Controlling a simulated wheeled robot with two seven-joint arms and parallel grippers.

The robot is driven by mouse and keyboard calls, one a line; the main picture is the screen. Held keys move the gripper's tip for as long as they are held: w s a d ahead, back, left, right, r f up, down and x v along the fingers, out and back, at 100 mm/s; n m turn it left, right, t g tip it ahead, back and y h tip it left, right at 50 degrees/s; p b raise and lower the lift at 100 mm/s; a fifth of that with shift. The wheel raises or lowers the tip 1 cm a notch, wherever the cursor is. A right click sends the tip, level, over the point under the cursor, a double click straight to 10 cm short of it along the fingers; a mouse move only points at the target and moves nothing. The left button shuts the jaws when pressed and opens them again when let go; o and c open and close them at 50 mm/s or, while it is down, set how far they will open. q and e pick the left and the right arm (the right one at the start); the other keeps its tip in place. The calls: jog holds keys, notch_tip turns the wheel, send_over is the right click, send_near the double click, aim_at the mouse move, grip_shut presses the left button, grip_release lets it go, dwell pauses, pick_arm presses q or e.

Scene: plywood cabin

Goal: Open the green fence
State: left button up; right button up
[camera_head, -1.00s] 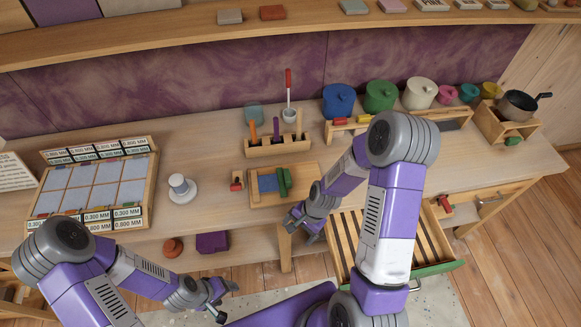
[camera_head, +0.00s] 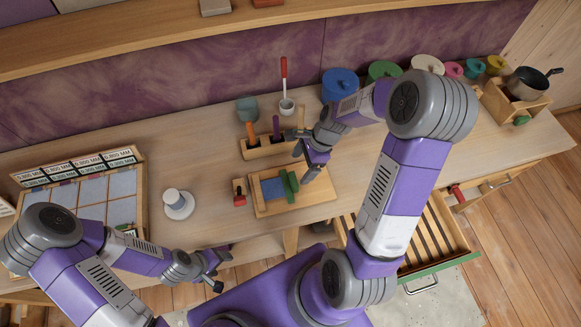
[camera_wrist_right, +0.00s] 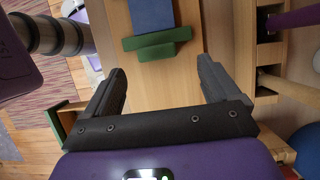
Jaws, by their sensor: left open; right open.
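The green fence (camera_head: 290,186) stands at the right end of a blue block (camera_head: 271,188) on a wooden board (camera_head: 262,208) on the workbench. In the right wrist view, the green fence (camera_wrist_right: 157,44) lies just beyond and between my fingertips, across the end of the blue block (camera_wrist_right: 151,14). My right gripper (camera_head: 306,166) is open and empty, over the right side of the board close to the fence. Its two dark fingers (camera_wrist_right: 160,70) are wide apart in the wrist view. My left gripper (camera_head: 218,270) is open and empty, low in front of the bench edge.
A small red-topped block (camera_head: 239,192) is left of the board. A wooden tool holder (camera_head: 272,147) stands behind it, close to my right wrist. A white spool (camera_head: 178,203) is farther left. An open drawer (camera_head: 440,262) with a green front juts out at the right.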

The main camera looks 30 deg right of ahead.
aim_at(294, 179)
jog(key=x, duration=0.5)
jog(key=shift+s+f+b, duration=0.15)
jog(key=shift+s+b, duration=0.2)
jog(key=shift+b, duration=0.05)
jog(key=shift+a+f, duration=0.25)
jog(key=shift+f, duration=0.15)
